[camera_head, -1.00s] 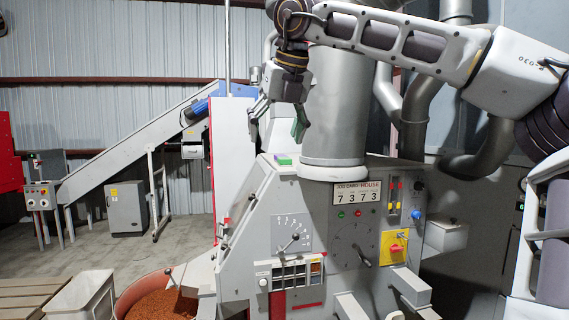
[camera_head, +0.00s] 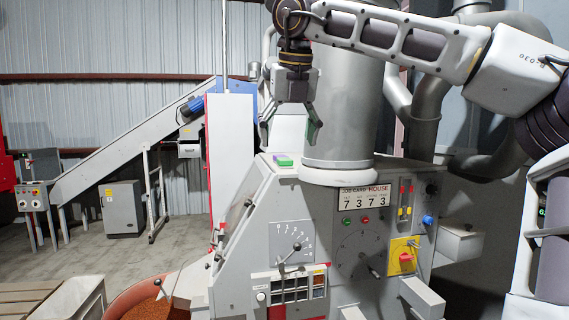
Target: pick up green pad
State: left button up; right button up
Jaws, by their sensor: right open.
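The green pad (camera_head: 284,158) is a small flat block lying on the light grey top ledge of the sorting machine, left of the big grey cylinder. My right gripper (camera_head: 289,134) hangs fingers down from the arm at the upper right. Its jaws are open and empty, a little above the pad in the picture. The right-hand finger has a dark greenish inner face. My left gripper is out of view.
The grey cylinder (camera_head: 341,110) stands close to the right of the gripper. The machine's front carries a dial, a job card panel (camera_head: 365,197) and a yellow switch plate (camera_head: 405,255). A bin of orange granules (camera_head: 155,309) stands lower left. Open floor lies left.

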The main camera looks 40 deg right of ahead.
aim_at(282, 162)
jog(key=i+l, duration=0.8)
jog(key=l, duration=0.25)
jog(key=i+l, duration=0.4)
jog(key=l, duration=0.1)
